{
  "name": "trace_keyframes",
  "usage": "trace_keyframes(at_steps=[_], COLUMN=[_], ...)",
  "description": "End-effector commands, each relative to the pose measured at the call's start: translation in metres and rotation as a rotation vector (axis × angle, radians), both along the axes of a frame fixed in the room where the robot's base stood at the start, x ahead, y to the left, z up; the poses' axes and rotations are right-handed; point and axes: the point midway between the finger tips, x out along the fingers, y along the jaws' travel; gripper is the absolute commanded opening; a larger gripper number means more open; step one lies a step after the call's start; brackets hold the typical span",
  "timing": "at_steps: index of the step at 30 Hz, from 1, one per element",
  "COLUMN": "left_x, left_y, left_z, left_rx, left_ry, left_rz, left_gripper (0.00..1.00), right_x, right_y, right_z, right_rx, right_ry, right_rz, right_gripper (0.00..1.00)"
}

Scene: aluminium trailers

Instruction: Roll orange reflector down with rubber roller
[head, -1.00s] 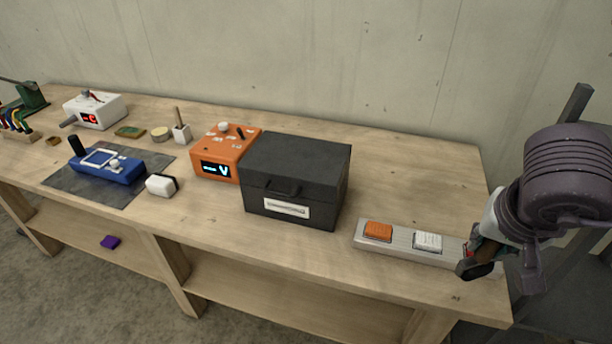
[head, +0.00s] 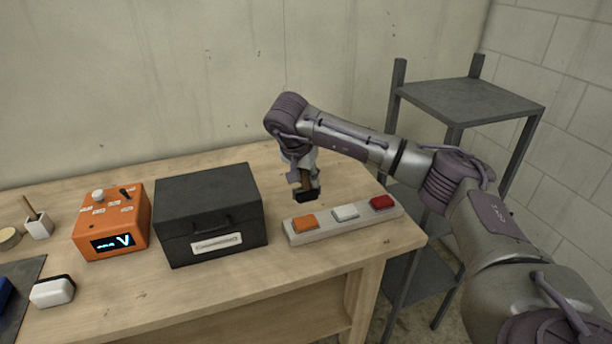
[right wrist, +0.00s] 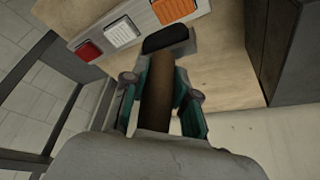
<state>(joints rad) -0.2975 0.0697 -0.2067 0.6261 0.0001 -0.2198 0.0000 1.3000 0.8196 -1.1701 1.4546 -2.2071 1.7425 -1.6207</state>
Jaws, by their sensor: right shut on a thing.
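The orange reflector (head: 305,223) lies on the left end of a pale grey strip (head: 345,230), followed by a white reflector (head: 345,212) and a red reflector (head: 382,202). My right gripper (head: 303,180) is shut on the brown handle of the rubber roller (head: 307,196), whose black roller points down. In the head view the roller is just behind the orange reflector. In the right wrist view the black roller (right wrist: 165,39) shows beside the strip, apart from the orange reflector (right wrist: 178,11). The handle (right wrist: 157,92) lies between the fingers. My left gripper is not in view.
A black box (head: 210,213) stands left of the strip, with an orange meter (head: 110,222) beyond it. A white block (head: 52,291) lies near the table's front edge. A dark metal shelf (head: 470,100) stands right of the table. The tabletop behind the strip is clear.

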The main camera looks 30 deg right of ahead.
Motion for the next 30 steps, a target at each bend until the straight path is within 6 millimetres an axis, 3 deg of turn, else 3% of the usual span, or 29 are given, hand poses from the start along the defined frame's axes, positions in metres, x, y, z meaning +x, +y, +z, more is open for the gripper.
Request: trace_keyframes(at_steps=[16,30], left_x=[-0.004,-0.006], left_y=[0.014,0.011], left_z=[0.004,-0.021], left_rx=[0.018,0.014], left_ry=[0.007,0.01], left_rz=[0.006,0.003], left_gripper=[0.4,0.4], right_x=[0.0,0.0], right_y=[-0.001,-0.001], right_z=[-0.001,-0.044], right_rx=[0.0,0.0], right_ry=[0.002,0.001], right_rz=[-0.005,-0.006], right_gripper=[0.0,0.0])
